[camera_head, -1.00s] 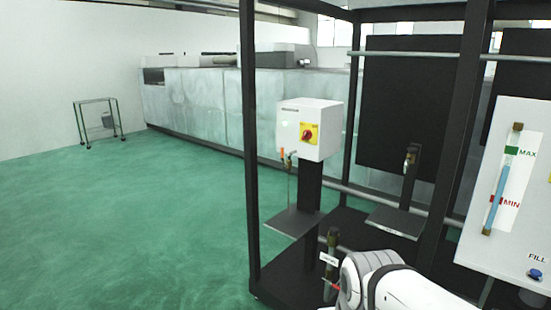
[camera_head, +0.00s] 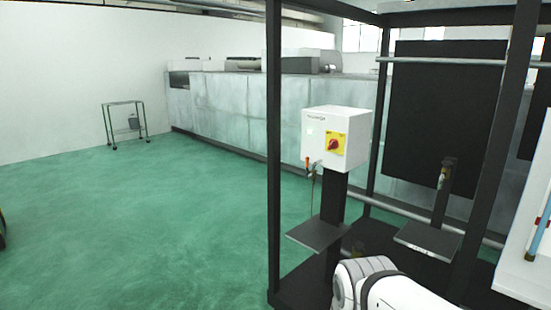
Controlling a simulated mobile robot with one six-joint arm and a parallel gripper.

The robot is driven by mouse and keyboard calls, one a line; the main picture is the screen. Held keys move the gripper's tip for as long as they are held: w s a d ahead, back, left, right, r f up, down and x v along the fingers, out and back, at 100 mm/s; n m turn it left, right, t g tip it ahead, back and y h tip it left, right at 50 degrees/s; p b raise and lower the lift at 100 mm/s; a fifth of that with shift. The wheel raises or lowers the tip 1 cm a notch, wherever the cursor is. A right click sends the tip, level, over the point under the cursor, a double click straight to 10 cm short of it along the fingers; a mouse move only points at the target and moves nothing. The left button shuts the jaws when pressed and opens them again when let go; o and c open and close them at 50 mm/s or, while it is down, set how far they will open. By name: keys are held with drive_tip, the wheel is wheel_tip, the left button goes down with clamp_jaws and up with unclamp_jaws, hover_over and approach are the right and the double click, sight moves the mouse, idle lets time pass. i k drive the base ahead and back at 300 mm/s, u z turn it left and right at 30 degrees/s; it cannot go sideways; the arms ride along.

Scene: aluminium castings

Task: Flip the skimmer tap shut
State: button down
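A white box (camera_head: 321,137) with a red knob on a yellow plate hangs on a dark post in the black frame. Under its left side is a small tap with an orange lever (camera_head: 308,164), pointing roughly upright. A thin pipe runs down from it toward a grey plate (camera_head: 320,233). I see no label showing whether this is the skimmer tap. Another small brass-coloured tap (camera_head: 441,181) sits on a post further right, above a second plate (camera_head: 429,238). My white arm shows at the bottom edge; my gripper is out of view.
A white panel (camera_head: 524,262) with a blue tube is cut off at right. Open green floor (camera_head: 170,240) lies to the left, with a small wire trolley (camera_head: 126,125) by the wall.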

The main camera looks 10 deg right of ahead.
sight(306, 163)
drive_tip(key=u, duration=0.2)
drive_tip(key=i, duration=1.45)
drive_tip(key=z, duration=0.65)
